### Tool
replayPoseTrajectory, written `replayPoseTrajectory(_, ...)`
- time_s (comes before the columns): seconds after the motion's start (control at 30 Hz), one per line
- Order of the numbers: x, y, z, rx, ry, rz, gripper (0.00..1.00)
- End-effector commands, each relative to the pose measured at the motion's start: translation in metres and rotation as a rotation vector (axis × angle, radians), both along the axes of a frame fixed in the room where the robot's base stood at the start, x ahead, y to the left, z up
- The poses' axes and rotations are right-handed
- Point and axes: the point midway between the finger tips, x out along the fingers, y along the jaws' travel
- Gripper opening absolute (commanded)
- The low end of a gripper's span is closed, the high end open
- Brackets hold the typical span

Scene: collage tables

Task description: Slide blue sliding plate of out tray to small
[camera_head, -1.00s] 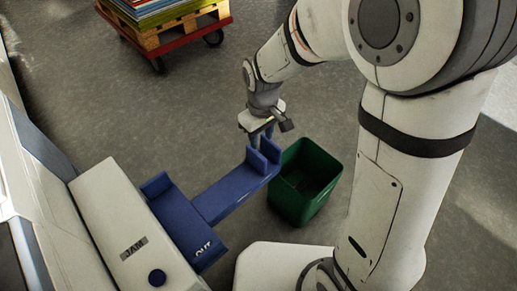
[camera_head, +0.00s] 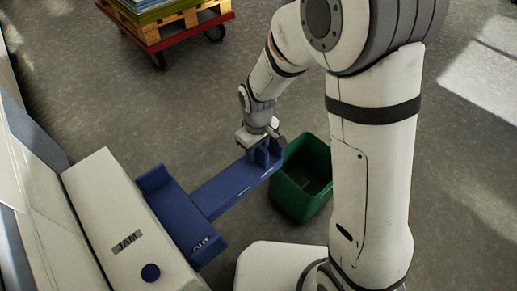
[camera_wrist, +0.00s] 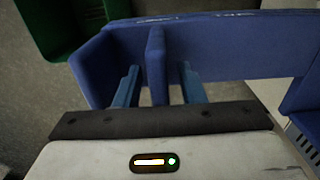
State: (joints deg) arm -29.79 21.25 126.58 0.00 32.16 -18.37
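The blue out tray (camera_head: 188,222) juts from the white machine, with a long narrow arm (camera_head: 232,188) reaching toward the upper right. Upright blue plates stand at the arm's far end. In the wrist view, the blue sliding plate (camera_wrist: 156,62) stands upright beside the end plate (camera_wrist: 93,72). My gripper (camera_head: 262,147) is low at this end, pointing down. In the wrist view, my gripper (camera_wrist: 160,86) has its two fingers apart, one on each side of the sliding plate, with visible gaps. It looks open, and contact with the plate is not evident.
A green bin (camera_head: 302,178) stands close to the right of the arm's end. The white machine (camera_head: 120,225) with a JAM label and a round blue button (camera_head: 151,272) is at lower left. A red cart (camera_head: 172,38) with a loaded pallet is at the back.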

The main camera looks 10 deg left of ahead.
Motion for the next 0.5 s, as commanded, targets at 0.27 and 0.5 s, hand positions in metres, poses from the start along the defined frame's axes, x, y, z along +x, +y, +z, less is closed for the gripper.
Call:
replayPoseTrajectory(0.27,-0.0002,0.0003,0.0003,0.0,0.0,0.001,0.18)
replayPoseTrajectory(0.5,-0.0003,0.0004,0.0004,0.0,0.0,0.001,0.0)
